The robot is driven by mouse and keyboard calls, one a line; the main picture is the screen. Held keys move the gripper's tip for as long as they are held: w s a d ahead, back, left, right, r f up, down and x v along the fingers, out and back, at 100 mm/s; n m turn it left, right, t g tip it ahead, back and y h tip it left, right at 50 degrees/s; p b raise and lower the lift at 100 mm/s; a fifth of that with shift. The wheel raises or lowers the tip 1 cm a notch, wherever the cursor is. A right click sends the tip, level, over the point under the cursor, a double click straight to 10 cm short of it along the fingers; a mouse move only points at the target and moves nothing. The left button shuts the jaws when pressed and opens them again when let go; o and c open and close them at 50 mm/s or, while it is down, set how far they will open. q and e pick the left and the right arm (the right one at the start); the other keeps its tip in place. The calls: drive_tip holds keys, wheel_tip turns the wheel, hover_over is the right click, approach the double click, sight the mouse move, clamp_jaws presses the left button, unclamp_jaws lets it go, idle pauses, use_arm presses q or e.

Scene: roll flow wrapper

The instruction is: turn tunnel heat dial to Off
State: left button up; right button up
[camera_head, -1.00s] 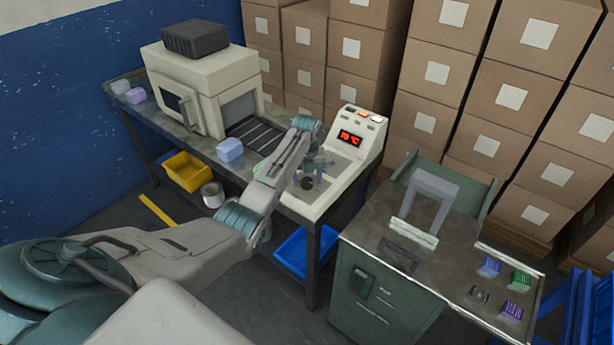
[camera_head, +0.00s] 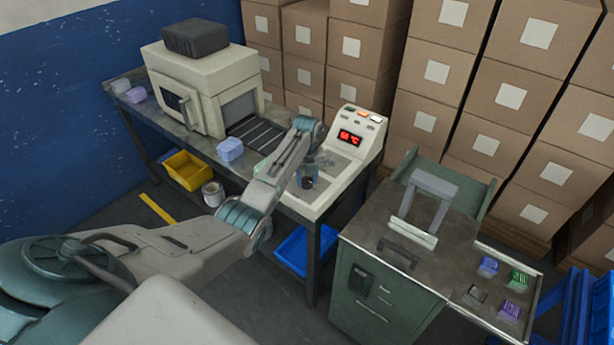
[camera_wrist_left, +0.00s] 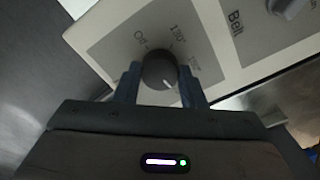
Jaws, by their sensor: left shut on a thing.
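The tunnel heat dial is a round dark knob (camera_wrist_left: 159,70) on the pale control panel. The labels "Off" and "130°" show beside it in the left wrist view, with a third label to the right too blurred to read. A light mark shows on the knob's side toward my gripper. My left gripper (camera_wrist_left: 160,84) is shut on the knob, one finger on each side. In the head view my left gripper (camera_head: 307,172) reaches down to the dark knob (camera_head: 307,183) at the front of the panel. My right gripper is not in view.
The console has a red display (camera_head: 350,138) ending in °C, with small buttons above. A second knob (camera_wrist_left: 287,7), labelled "Belt", sits beside the dial. The tunnel machine (camera_head: 205,85) and its conveyor stand to the left. A green cabinet (camera_head: 385,280) stands to the right.

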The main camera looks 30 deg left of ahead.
use_arm(q)
drive_tip(key=n+p, duration=0.2)
drive_tip(key=n, duration=0.1)
drive_tip(key=shift+r+n, duration=0.2)
drive_tip(key=shift+n, duration=0.1)
drive_tip(key=n+p, duration=0.1)
drive_tip(key=n, duration=0.3)
drive_tip(key=shift+n+p, duration=0.3)
drive_tip(key=shift+p, duration=0.1)
drive_tip(key=n+p, duration=0.1)
drive_tip(key=n, duration=0.3)
drive_tip(key=shift+w+p, duration=0.1)
drive_tip(key=shift+p, duration=0.2)
drive_tip(key=n+p, duration=0.1)
drive_tip(key=n, duration=0.4)
drive_tip(key=n+p, duration=0.1)
drive_tip(key=n, duration=0.4)
drive_tip(key=shift+a, duration=0.1)
drive_tip(key=n+p, duration=0.1)
drive_tip(key=n, duration=0.6)
drive_tip(key=shift+n, duration=2.6)
